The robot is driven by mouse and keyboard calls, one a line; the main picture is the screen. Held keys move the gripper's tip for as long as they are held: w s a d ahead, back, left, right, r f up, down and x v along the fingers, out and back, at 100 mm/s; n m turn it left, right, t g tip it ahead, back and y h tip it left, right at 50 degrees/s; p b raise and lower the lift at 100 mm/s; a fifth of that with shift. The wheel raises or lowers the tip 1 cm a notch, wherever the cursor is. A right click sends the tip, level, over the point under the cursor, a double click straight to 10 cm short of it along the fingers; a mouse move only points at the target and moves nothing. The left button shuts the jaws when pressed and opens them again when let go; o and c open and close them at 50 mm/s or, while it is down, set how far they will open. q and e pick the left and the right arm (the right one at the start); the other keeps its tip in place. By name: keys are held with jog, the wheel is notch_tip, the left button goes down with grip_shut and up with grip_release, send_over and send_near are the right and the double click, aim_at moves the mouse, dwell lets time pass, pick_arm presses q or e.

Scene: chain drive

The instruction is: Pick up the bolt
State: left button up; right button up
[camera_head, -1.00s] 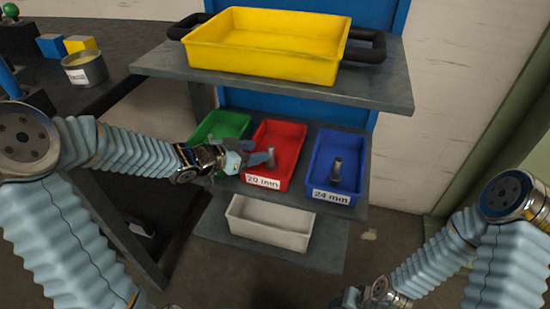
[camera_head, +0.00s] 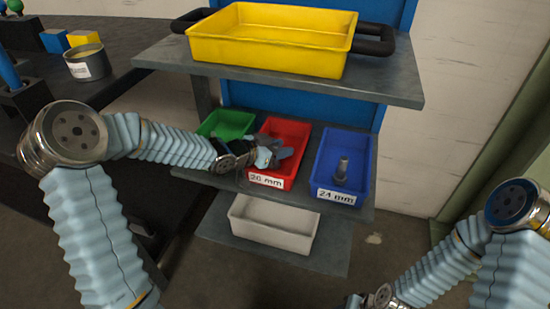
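A red bin labelled 20 mm (camera_head: 289,128) sits on the middle shelf, and a blue bin labelled 24 mm (camera_head: 360,148) stands to its right. A grey bolt (camera_head: 342,172) stands upright in the blue bin. My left gripper (camera_head: 282,152) reaches in from the left over the inside of the red bin. It covers the place where the red bin's bolt stood, so that bolt cannot be made out clearly. Whether the fingers are closed on it cannot be told. My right gripper (camera_head: 358,301) is low at the bottom edge, mostly cut off.
A green bin (camera_head: 228,122) stands left of the red one, partly behind my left arm. A yellow tray with black handles (camera_head: 270,53) sits on the shelf above. An empty white bin (camera_head: 272,226) is on the lowest shelf. A dark table (camera_head: 120,65) holds blocks and a can.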

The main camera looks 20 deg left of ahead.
pick_arm(q)
grip_shut()
jog(key=shift+r, duration=0.1)
